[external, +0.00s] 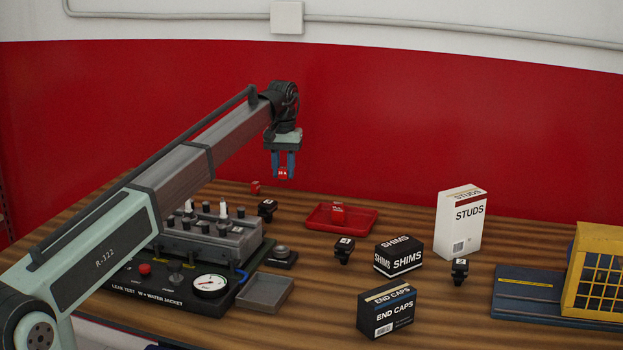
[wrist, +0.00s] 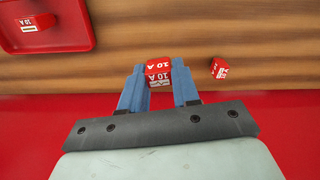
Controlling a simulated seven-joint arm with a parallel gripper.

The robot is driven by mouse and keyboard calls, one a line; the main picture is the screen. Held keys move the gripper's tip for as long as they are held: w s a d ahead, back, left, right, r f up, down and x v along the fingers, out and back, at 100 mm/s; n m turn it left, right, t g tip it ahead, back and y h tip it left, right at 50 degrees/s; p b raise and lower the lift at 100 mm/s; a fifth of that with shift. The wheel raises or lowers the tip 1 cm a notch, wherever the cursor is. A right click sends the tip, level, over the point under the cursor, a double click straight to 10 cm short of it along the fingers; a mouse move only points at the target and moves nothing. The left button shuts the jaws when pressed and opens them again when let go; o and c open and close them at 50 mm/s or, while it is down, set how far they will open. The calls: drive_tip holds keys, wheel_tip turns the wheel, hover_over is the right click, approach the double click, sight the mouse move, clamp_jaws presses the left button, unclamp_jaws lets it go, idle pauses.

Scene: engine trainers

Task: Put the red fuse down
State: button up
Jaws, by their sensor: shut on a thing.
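My gripper (external: 284,168) is shut on a red fuse (external: 283,174) and holds it in the air above the back of the table. In the wrist view the held fuse (wrist: 158,72), marked 10 A, sits between the blue fingers of my gripper (wrist: 159,82). A second red fuse (external: 255,187) lies on the bare wood at the back, and it also shows in the wrist view (wrist: 219,69). A third red fuse (external: 338,213) is in the red tray (external: 364,224), seen also in the wrist view (wrist: 38,22).
The engine trainer (external: 190,262) with its gauge stands at the left, a grey tray (external: 265,291) beside it. The red wall is close behind.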

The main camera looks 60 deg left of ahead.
sight(356, 217)
wheel_tip(356, 217, up, 2)
drive_tip(key=shift+w+d+r, duration=0.1)
drive_tip(key=shift+w, duration=0.05)
drive_tip(key=w+d+r+m, duration=0.1)
drive_tip(key=w+d+m, duration=0.1)
drive_tip(key=w+d, duration=1.25)
drive_tip(key=shift+s+d+f, duration=0.2)
drive_tip(key=shift+s+f, duration=0.15)
drive_tip(key=shift+f, duration=1.25)
drive_tip(key=shift+s+d+f, duration=0.15)
drive_tip(key=shift+s+f, duration=0.15)
drive_tip(key=shift+f, duration=1.35)
drive_tip(key=shift+s+d+f, duration=0.2)
drive_tip(key=shift+s+f, duration=0.15)
drive_tip(key=shift+f, duration=1.25)
drive_tip(key=shift+f, duration=0.1)
drive_tip(key=o, duration=1)
wheel_tip(356, 217, up, 12)
